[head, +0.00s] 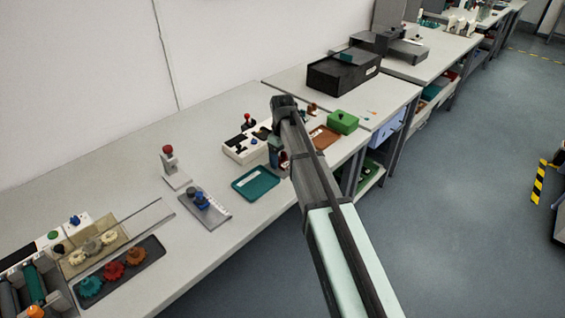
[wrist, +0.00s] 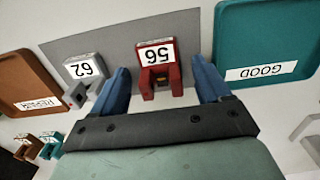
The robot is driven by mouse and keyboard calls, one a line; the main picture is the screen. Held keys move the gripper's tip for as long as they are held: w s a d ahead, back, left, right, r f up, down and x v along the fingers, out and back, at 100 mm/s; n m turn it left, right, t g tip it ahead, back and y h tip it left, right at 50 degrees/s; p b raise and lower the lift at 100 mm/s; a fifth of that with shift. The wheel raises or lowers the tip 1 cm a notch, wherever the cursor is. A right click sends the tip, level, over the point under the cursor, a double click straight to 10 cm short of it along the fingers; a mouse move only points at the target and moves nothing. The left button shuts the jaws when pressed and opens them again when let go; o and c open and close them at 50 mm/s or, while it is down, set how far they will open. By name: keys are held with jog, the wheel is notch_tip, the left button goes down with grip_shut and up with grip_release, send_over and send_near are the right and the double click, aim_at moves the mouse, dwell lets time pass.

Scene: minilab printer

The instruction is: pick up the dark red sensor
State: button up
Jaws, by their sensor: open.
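The dark red sensor (wrist: 161,88) shows in the wrist view, with a white number label on its top that appears upside down. It stands at the edge of a grey mat (wrist: 200,30). My gripper (wrist: 160,68) is open, with one blue finger on each side of the sensor and a visible gap on both sides. In the head view my gripper (head: 276,155) is low over the bench beside the teal tray, and the arm hides much of this spot.
A grey sensor labelled 62 (wrist: 86,70) stands close to the left finger. A teal GOOD tray (wrist: 262,82) lies right, a brown REPAIR tray (wrist: 25,97) left. Small brown and teal pieces lie lower left. In the head view, a white box (head: 245,147) stands behind and a green box (head: 343,122) farther right.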

aim_at(282, 162)
jog(key=shift+f, duration=0.15)
jog(key=shift+c, duration=0.2)
jog(key=c, duration=1)
notch_tip(282, 162, up, 10)
dwell(0.5)
